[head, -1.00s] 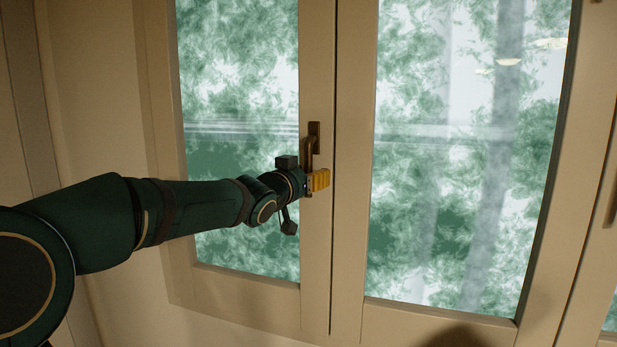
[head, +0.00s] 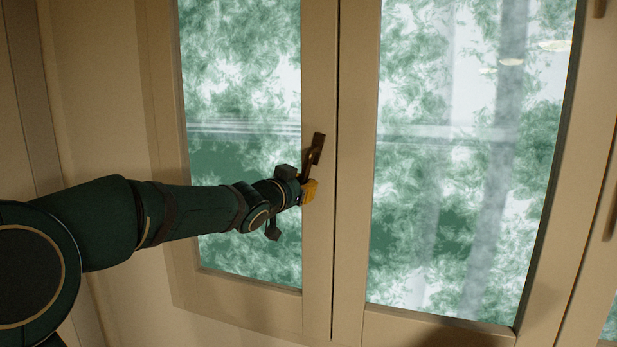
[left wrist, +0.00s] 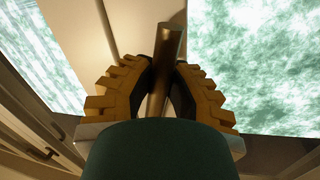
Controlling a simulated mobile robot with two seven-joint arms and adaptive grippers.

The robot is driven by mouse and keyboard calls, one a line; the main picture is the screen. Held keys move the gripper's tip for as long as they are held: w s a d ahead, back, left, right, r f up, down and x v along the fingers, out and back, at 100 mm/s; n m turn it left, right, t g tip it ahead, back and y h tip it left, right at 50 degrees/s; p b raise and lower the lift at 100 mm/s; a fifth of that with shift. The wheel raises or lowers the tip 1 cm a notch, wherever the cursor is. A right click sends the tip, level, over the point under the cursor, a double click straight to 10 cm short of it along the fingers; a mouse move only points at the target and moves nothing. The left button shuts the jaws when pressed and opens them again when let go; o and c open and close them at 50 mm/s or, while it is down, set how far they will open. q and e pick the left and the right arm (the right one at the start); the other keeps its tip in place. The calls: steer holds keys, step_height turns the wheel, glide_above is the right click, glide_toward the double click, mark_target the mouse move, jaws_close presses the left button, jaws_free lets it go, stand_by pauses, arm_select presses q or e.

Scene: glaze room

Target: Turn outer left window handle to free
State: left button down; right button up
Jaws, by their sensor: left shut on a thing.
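The outer left window handle (head: 316,150) is a dark bronze lever on the frame of the left window sash (head: 318,250). Its lower end slants down and to the left, tilted off vertical. My left gripper (head: 309,191) is shut on the lower part of the handle. In the left wrist view the yellow ridged fingers of my left gripper (left wrist: 157,85) press on the handle's bar (left wrist: 168,52) from both sides. The fingers hide part of the grip in the head view. My right gripper is not in view.
A second sash with a large pane (head: 450,170) stands right of the centre seam. Another handle (head: 611,215) shows at the right edge. The wall (head: 105,140) lies left of the window, behind my left arm.

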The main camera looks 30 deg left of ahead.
arm_select(q)
steer(key=a+m+p, duration=0.1)
steer(key=a+r+m+p, duration=0.1)
steer(key=shift+s+m+g, duration=0.2)
steer(key=shift+m+g, duration=0.1)
steer(key=shift+s+a+r+m+g+y+p, duration=0.2)
steer(key=shift+a+r+m+y+p, duration=0.35)
steer(key=shift+r+m, duration=0.85)
steer(key=shift+s+a+r+m+g+y+p, duration=0.1)
steer(key=shift+a+r+m+g+y+p, duration=0.5)
steer(key=shift+m, duration=1.4)
steer(key=shift+s+a+r+m+t+y+p, duration=0.2)
steer(key=shift+a+r+m+p, duration=0.5)
steer(key=shift+r+m+p, duration=0.7)
steer(key=shift+f+m+b, duration=0.1)
steer(key=shift+m+b, duration=0.3)
steer(key=shift+b, duration=0.05)
steer(key=c, duration=0.9)
jaws_free()
steer(key=v, duration=1.2)
steer(key=shift+d, duration=0.1)
